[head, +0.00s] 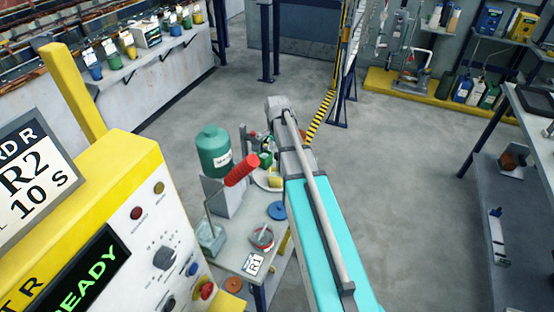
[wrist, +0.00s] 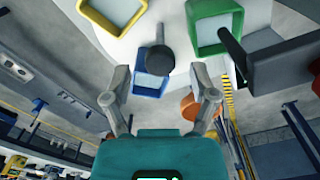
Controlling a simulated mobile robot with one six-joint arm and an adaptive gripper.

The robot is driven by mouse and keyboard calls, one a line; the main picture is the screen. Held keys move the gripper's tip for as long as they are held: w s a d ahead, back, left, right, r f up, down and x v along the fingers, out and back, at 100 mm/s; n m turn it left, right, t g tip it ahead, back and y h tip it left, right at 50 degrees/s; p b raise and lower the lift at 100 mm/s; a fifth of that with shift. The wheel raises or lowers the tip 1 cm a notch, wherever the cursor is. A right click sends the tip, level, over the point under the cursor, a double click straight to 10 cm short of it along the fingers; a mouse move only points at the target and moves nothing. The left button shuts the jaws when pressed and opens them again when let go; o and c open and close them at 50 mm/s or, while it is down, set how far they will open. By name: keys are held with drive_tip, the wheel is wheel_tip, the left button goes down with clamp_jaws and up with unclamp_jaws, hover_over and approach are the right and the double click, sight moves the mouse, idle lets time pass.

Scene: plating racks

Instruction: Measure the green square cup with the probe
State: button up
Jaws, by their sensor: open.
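In the wrist view the green square cup (wrist: 214,27) stands at the top, with its rim turned towards me. A blue square cup (wrist: 150,86) and a yellow cup (wrist: 112,10) are to its left. My gripper (wrist: 160,68) is open, its fingers apart on either side of a dark grey knob-ended rod (wrist: 160,60), which may be the probe. The rod overlaps the blue cup in the picture; I cannot tell whether it touches it. In the head view the green cup (head: 265,159) shows small on the bench, and my arm hides most of my gripper.
A dark block-shaped device (wrist: 275,62) is right of the green cup. A yellow control cabinet (head: 130,165) stands at left.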

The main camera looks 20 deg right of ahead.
sight(277, 163)
drive_tip(key=shift+f+b, duration=0.85)
drive_tip(key=shift+f, duration=0.25)
clamp_jaws()
